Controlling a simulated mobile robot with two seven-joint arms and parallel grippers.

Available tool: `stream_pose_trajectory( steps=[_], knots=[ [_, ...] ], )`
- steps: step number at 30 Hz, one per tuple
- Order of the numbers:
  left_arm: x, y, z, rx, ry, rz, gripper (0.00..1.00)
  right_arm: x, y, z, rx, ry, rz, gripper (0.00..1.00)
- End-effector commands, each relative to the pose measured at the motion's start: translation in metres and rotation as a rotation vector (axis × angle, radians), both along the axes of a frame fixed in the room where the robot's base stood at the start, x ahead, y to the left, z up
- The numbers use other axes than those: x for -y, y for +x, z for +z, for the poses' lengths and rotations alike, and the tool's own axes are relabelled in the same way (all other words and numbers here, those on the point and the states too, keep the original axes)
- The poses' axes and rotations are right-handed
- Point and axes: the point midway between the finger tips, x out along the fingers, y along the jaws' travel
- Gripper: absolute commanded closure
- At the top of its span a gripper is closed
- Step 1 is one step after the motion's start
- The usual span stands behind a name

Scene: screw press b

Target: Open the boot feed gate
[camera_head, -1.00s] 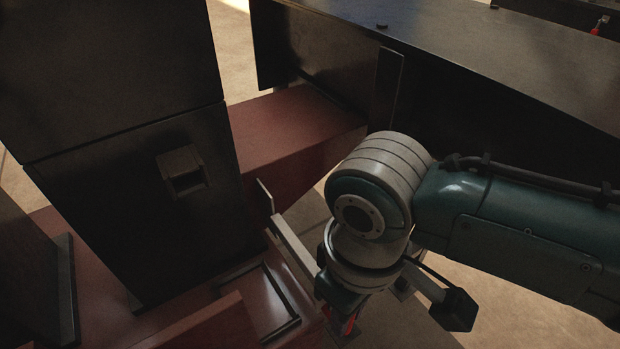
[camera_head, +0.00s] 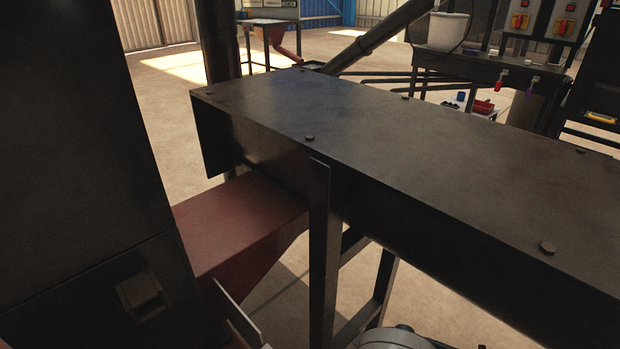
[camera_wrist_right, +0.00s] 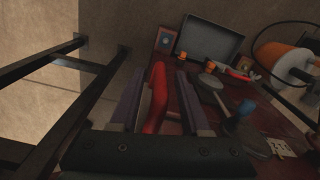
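In the right wrist view the two fingers of my right gripper (camera_wrist_right: 158,108) stand apart. A red, handle-like part (camera_wrist_right: 156,98) shows between them, with a pale strip along its left side. A dark gap shows between the red part and the right finger; I cannot tell whether anything touches it. In the head view only a sliver of my right arm shows at the bottom edge, and its gripper is out of view. My left gripper is in neither view. I cannot make out for certain which part is the boot feed gate; a pale flat metal bar (camera_head: 238,315) shows at the lower left.
A long black covered housing (camera_head: 400,150) on legs crosses the head view. A dark cabinet (camera_head: 85,150) with a small boxy fitting (camera_head: 142,294) stands left, beside a dark red body (camera_head: 240,225). The wrist view shows a grey case (camera_wrist_right: 212,50) and dark rails (camera_wrist_right: 95,85).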

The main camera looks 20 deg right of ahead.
Motion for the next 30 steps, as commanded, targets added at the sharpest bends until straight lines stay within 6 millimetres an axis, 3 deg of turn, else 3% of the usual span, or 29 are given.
stream_pose_trajectory(
  steps=[10,21,30],
  knots=[
    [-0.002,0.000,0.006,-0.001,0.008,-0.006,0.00,0.000,0.000,0.009,0.000,0.001,-0.002,0.50],
    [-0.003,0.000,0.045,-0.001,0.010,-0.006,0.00,0.000,0.000,0.080,0.002,0.001,-0.001,0.50],
    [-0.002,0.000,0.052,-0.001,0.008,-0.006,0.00,0.000,0.000,0.100,-0.001,0.000,-0.002,0.50]
  ],
)
